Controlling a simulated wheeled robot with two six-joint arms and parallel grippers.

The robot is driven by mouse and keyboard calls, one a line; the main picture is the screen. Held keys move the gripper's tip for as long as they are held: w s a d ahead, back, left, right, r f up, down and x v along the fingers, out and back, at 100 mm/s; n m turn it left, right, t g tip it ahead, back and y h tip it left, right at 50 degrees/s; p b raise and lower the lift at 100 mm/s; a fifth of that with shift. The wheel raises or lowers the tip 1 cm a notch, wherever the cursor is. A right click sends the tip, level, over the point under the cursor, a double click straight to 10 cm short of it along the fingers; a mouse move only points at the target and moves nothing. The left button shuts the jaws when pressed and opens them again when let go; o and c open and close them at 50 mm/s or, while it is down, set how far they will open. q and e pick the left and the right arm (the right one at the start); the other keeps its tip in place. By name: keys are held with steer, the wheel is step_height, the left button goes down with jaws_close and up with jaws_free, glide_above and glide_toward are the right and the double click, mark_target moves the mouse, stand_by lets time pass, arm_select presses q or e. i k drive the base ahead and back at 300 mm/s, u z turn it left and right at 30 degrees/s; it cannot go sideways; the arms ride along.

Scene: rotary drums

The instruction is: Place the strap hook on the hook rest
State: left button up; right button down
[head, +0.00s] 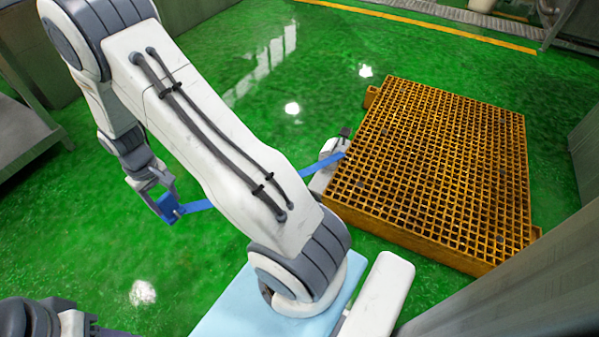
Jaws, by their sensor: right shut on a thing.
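My right gripper (165,200) is at the left of the head view, at the end of the large white arm. It is shut on a blue piece, which I take to be the strap hook (170,211), held above the green floor. A blue strap (198,206) runs right from it, passes behind my arm and shows again beside the yellow grating (333,163). I cannot make out the hook rest. My left gripper is not in view; only dark and white parts that may be my left arm show at the bottom left corner.
A yellow grated platform (430,160) stands at the right. A small white-grey thing (328,150) with a dark top is by its left corner, partly hidden by my arm. A grey metal frame (28,135) stands at far left. The green floor (230,60) is clear at the back.

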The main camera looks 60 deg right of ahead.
mark_target(323, 181)
steer(key=z, duration=0.65)
steer(key=i, duration=0.75)
steer(key=z, duration=1.25)
steer(key=i, duration=0.35)
steer(key=z, duration=0.3)
